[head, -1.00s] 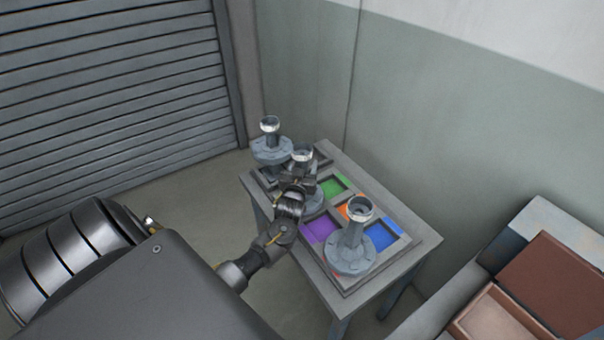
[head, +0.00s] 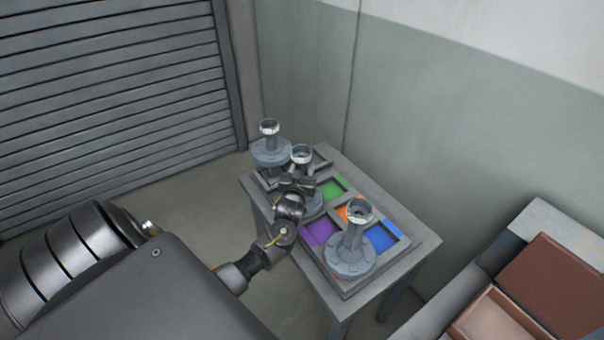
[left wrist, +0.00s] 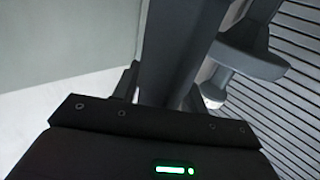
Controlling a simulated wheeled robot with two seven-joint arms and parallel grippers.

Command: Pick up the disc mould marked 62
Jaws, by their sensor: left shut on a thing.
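Three grey disc moulds with upright stems and shiny cup-like tops stand on the table. The middle mould (head: 302,155) has its stem between the fingers of my left gripper (head: 299,184), which is shut on it; the gripper and wrist hide part of its disc. In the left wrist view its dark stem (left wrist: 167,50) rises between the fingers. A rear mould (head: 271,152) stands behind to the left, and a front mould (head: 350,250) stands nearer me. I cannot read a 62 on any of them. My right gripper is out of view.
The small grey table (head: 424,241) carries a compartmented tray with green (head: 333,188), purple (head: 319,231), orange and blue (head: 382,236) squares. A wall stands close behind. A bench with a brown box (head: 560,276) is at lower right. A slatted shutter (head: 110,100) is at left.

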